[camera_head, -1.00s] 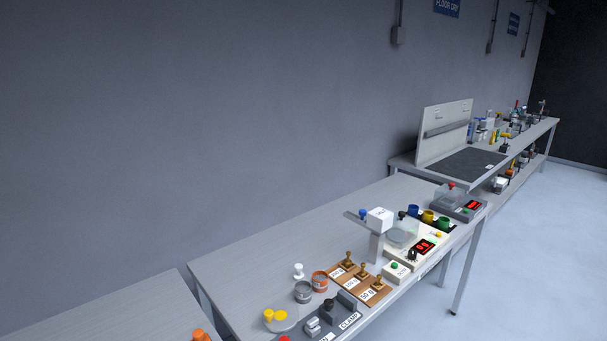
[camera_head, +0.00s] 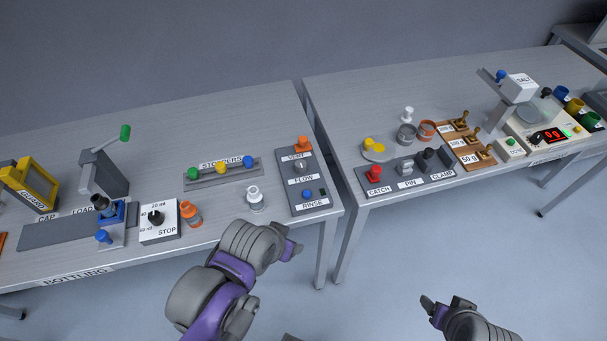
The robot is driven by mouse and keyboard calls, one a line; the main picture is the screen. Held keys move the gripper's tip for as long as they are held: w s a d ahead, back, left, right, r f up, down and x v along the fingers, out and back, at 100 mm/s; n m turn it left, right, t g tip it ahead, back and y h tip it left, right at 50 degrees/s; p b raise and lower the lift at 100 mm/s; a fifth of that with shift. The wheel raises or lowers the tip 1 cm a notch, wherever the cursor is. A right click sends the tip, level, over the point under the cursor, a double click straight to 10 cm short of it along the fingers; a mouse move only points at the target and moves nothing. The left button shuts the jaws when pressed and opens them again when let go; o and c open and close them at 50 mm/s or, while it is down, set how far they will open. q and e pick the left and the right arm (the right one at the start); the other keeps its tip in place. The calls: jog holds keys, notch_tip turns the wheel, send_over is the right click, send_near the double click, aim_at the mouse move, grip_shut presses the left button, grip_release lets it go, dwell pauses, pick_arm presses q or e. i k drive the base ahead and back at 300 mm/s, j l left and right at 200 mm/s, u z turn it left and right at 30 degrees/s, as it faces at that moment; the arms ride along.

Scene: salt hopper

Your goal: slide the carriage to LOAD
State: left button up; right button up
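The bottling station is at the left of the head view, with a dark grey track (camera_head: 55,233) marked CAP and LOAD. A blue carriage (camera_head: 117,213) sits toward the track's right end, just right of the LOAD label (camera_head: 82,211). A dark round piece is on top of it, and a blue knob (camera_head: 103,236) is at its front. My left gripper (camera_head: 292,246) is in front of the table, well right of the carriage and apart from it; its finger opening is unclear. My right gripper (camera_head: 446,302) is at the bottom right, away from the tables, its fingers apart and empty.
A green-handled lever press (camera_head: 103,172) stands behind the carriage, and a yellow guard (camera_head: 38,183) to its left. A STOP dial box (camera_head: 159,221) and an orange bottle (camera_head: 191,214) are close on the right. A stopper rack (camera_head: 222,173) and a VENT/FLOW/RINSE panel (camera_head: 306,182) lie farther right.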

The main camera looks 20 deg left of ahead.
aim_at(111, 235)
jog(key=u, duration=0.45)
jog(key=k+j+u, duration=0.1)
jog(key=u, duration=0.4)
jog(key=j+u, duration=0.15)
jog(key=u, duration=0.3)
jog(key=j+u, duration=0.15)
jog(key=u, duration=0.3)
jog(key=j+u, duration=0.1)
jog(key=u, duration=0.4)
jog(key=k+j, duration=0.05)
